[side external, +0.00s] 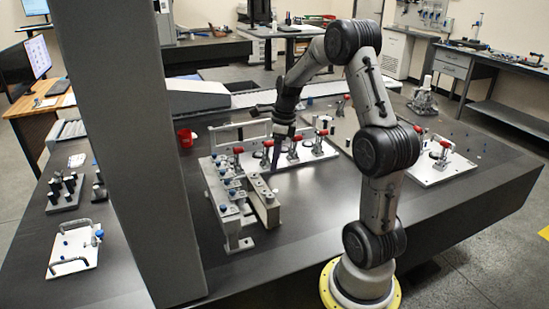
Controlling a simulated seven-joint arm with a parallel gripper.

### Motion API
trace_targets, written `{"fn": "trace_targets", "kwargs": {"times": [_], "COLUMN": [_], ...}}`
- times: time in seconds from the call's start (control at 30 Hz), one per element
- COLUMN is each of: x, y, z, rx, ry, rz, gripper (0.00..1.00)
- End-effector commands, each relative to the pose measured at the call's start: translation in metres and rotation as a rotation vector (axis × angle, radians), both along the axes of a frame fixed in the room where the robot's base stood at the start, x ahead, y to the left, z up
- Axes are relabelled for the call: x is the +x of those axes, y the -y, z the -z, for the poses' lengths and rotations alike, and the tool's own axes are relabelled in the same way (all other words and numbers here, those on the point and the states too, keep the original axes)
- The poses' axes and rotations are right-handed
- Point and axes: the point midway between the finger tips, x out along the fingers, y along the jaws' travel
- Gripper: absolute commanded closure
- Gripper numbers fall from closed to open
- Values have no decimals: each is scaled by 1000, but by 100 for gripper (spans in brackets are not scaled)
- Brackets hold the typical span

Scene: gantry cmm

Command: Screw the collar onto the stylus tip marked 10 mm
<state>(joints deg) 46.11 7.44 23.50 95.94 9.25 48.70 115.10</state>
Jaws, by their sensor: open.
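My gripper (275,158) points down over the metal fixture area in the middle of the dark table. Its fingers look small and dark here. It is open, and I see nothing held between its fingers. A white fixture plate (212,180) lies below and around it, carrying red-handled clamps (293,148) and metal blocks. I cannot pick out the collar or the stylus tip marked 10 mm at this size. No marking is legible, and my gripper and the clamps hide part of the plate.
A tall grey column (125,130) blocks the left. A metal bar fixture with blue knobs (236,205) stands just left of my gripper. A black block with dark cylinders (66,193), a white handled plate (75,249) and a red cup (185,138) are farther left. The front tabletop (310,225) is clear.

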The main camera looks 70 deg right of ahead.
Motion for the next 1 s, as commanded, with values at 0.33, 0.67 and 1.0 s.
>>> {"fn": "trace_targets", "kwargs": {"times": [0.33,0.67,1.0], "x": [-2,-4,-4], "y": [0,1,2], "z": [0,-2,-3], "rx": [-87,-185,-265], "ry": [5,8,21], "rz": [-650,-1436,-2257], "gripper": [28,28,28]}}
